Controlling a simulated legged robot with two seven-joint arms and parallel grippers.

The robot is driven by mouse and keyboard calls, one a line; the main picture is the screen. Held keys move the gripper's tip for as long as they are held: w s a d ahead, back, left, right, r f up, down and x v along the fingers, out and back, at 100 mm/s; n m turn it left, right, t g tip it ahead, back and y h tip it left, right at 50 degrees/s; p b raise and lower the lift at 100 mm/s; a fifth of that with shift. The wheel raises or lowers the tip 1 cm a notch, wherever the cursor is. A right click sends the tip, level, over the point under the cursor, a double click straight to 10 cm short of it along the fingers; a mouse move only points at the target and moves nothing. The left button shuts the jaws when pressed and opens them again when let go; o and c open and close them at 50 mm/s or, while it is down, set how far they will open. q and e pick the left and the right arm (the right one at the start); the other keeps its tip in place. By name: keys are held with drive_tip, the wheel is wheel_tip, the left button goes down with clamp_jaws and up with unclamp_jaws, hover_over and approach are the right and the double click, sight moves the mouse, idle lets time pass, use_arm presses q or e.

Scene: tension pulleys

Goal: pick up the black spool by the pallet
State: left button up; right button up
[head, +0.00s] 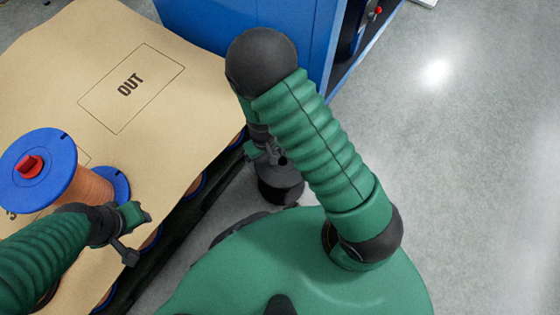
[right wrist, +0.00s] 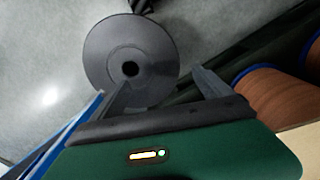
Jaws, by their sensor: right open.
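The black spool (head: 281,184) stands on the grey floor beside the pallet edge, partly behind my right arm in the head view. In the right wrist view, the spool (right wrist: 112,45) shows its round flange and dark centre hole. My right gripper (head: 268,152) is just above the spool in the head view. In the right wrist view the right gripper (right wrist: 163,80) is open, its fingers apart; the left finger overlaps the flange and the right finger is off its edge.
A blue-flanged copper spool (head: 92,186) stands on the tan cardboard sheet (head: 200,75) marked OUT. More copper spools (right wrist: 272,90) are under the sheet, by the dark pallet edge (head: 183,235). A blue cabinet (head: 290,25) stands behind. Floor at right is clear.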

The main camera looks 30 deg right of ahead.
wheel_tip(320, 180, down, 4)
drive_tip(key=shift+f+b, duration=0.15)
drive_tip(key=shift+b, duration=0.75)
drive_tip(key=f+b, duration=0.4)
drive_tip(key=shift+s+d+f, duration=0.15)
drive_tip(key=shift+s+f, duration=0.2)
drive_tip(key=shift+f, duration=0.05)
use_arm(q)
drive_tip(key=s+x, duration=0.1)
drive_tip(key=x, duration=0.6)
drive_tip(key=shift+s+f, duration=0.25)
drive_tip(key=shift+s, duration=0.05)
use_arm(e)
drive_tip(key=shift+r, duration=0.15)
drive_tip(key=shift+c, duration=0.3)
drive_tip(key=c, duration=1.7)
drive_tip(key=shift+c, duration=0.3)
use_arm(q)
drive_tip(key=shift+r, duration=0.15)
use_arm(e)
drive_tip(key=shift+r, duration=0.1)
